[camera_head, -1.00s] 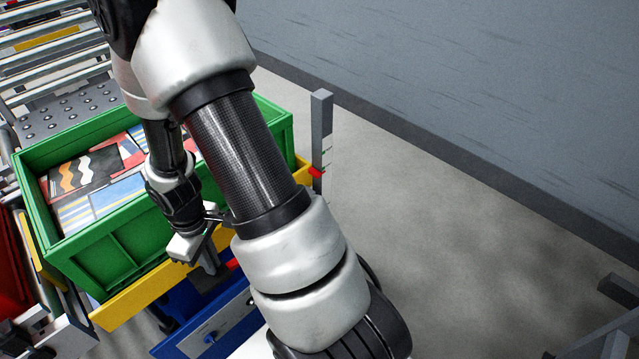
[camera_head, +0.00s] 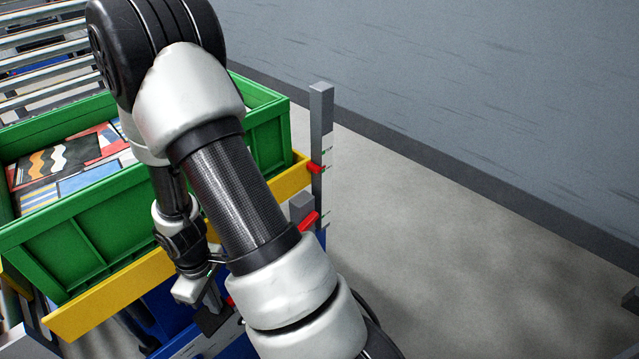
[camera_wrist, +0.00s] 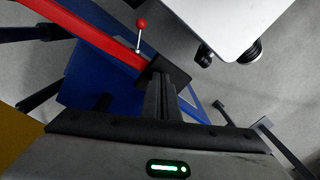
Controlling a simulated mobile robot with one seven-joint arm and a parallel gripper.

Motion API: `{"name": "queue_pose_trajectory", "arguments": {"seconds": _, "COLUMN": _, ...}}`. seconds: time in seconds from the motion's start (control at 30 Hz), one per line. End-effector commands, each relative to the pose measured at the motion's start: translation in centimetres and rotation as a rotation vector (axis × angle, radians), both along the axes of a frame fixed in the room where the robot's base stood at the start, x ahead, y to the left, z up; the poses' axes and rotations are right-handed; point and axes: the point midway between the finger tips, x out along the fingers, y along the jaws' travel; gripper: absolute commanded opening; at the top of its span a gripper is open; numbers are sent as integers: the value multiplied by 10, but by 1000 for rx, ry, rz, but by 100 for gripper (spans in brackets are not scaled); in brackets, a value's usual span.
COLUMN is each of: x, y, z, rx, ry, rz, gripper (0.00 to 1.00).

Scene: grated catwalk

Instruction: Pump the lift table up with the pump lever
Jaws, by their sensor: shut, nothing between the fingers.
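The lift table has a yellow top frame (camera_head: 105,300) and blue parts below it, which also show in the wrist view (camera_wrist: 95,75). A green crate (camera_head: 75,255) rests on top. In the wrist view a red bar (camera_wrist: 95,38), apparently the pump lever, slants in from the upper left to a dark block by my fingertips. My gripper (camera_wrist: 163,82) is shut and empty at that end; whether it touches the lever I cannot tell. In the head view my gripper (camera_head: 200,295) is low beside the yellow frame, partly hidden by my arm. A red-knobbed rod (camera_wrist: 141,24) stands near the bar.
A grey post (camera_head: 320,120) with a scale and red pointer (camera_head: 314,168) stands at the table's right corner. A red handle (camera_head: 309,221) shows below it. A roller conveyor (camera_head: 45,55) is at upper left.

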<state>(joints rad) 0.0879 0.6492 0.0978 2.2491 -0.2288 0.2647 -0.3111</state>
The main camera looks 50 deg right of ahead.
Motion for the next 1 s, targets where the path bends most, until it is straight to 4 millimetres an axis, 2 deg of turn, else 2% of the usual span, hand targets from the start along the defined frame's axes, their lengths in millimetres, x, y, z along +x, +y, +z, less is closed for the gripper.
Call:
{"name": "queue_pose_trajectory", "arguments": {"seconds": 0.03, "x": 0, "y": 0, "z": 16, "rx": 0, "ry": 0, "rz": 0, "gripper": 0}}
{"name": "queue_pose_trajectory", "arguments": {"seconds": 0.1, "x": 1, "y": 0, "z": 33, "rx": 0, "ry": -4, "rz": 0, "gripper": 0}}
{"name": "queue_pose_trajectory", "arguments": {"seconds": 1.0, "x": 5, "y": 0, "z": 214, "rx": 0, "ry": -13, "rz": -1, "gripper": 0}}
